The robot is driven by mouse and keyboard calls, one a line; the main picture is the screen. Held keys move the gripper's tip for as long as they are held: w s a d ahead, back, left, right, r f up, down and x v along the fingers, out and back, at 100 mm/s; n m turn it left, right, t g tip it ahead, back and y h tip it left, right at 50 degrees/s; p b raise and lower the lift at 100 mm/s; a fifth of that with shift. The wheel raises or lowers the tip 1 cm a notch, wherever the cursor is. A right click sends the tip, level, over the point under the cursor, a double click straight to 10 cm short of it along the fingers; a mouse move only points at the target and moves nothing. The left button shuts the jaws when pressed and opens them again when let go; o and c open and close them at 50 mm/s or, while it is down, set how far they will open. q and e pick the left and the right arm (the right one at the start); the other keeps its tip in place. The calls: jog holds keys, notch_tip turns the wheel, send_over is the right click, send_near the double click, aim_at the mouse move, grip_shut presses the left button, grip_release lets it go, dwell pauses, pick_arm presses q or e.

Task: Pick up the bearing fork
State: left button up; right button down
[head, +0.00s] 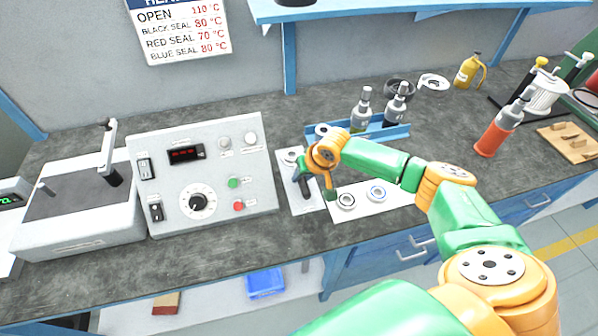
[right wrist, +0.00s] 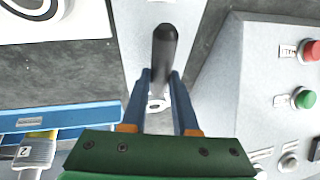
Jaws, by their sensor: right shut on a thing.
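The bearing fork (right wrist: 164,55) has a dark, rounded handle and lies along a narrow light mat (right wrist: 135,20). My right gripper (right wrist: 161,82) has its two blue fingers shut on the fork's handle, seen from above in the right wrist view. A pale ring-shaped end shows between the fingers nearer the palm. In the head view, the right gripper (head: 311,180) is down at the mat beside the control box, and my wrist hides part of the fork. I cannot tell whether the fork is clear of the mat. My left gripper is out of view.
A control box (head: 205,175) stands close on the left. A blue tray (head: 398,132) with grey-topped bottles stands behind. The bench front edge is free.

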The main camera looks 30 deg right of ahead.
jog(key=shift+r, duration=0.1)
jog(key=shift+r, duration=0.25)
jog(key=r, duration=0.3)
jog(key=shift+s+a+r, duration=0.1)
jog(key=shift+s, duration=0.1)
jog(key=s+r, duration=0.1)
jog(key=s+a+r, duration=0.1)
jog(key=r, duration=0.1)
jog(key=s+r, duration=0.1)
jog(key=shift+s+a+r, duration=0.1)
jog(key=shift+a+r, duration=0.1)
jog(key=shift+a, duration=0.15)
jog(key=s+a+r, duration=0.4)
jog(key=s, duration=0.5)
jog(key=shift+a+r, duration=0.2)
jog(key=shift+r, duration=0.2)
